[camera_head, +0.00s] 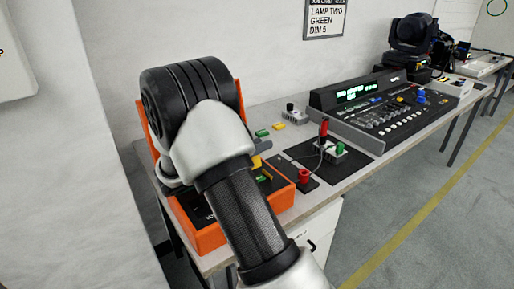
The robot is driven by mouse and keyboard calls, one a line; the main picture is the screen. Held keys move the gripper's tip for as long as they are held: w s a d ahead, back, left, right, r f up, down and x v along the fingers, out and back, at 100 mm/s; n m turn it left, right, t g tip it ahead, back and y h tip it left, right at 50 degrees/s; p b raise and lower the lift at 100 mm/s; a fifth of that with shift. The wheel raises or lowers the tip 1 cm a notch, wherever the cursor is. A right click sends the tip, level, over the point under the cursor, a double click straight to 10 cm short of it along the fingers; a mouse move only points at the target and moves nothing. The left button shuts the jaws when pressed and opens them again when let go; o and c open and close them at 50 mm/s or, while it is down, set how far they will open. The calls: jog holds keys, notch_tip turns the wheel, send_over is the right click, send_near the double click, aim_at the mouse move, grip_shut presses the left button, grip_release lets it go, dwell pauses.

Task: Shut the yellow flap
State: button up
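An orange case (283,200) stands at the near left end of the table, with a dark inner panel. A small yellow piece (257,162) shows at the right edge of my arm, above the case's panel. It may be the yellow flap; my arm hides part of it, and I cannot tell how far open it is. Small yellow and green parts (262,178) lie just below it on the panel. My arm crosses in front of the case and hides much of it. My gripper's fingers do not show.
Right of the case are a red knob (304,176), a red-handled lever (323,130) and a green button (340,148). Small green and yellow blocks (278,126) lie behind. A lighting console (385,106) fills the table's middle. The grey floor (440,240) at right is clear.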

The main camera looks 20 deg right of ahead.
grip_shut()
dwell(0.7)
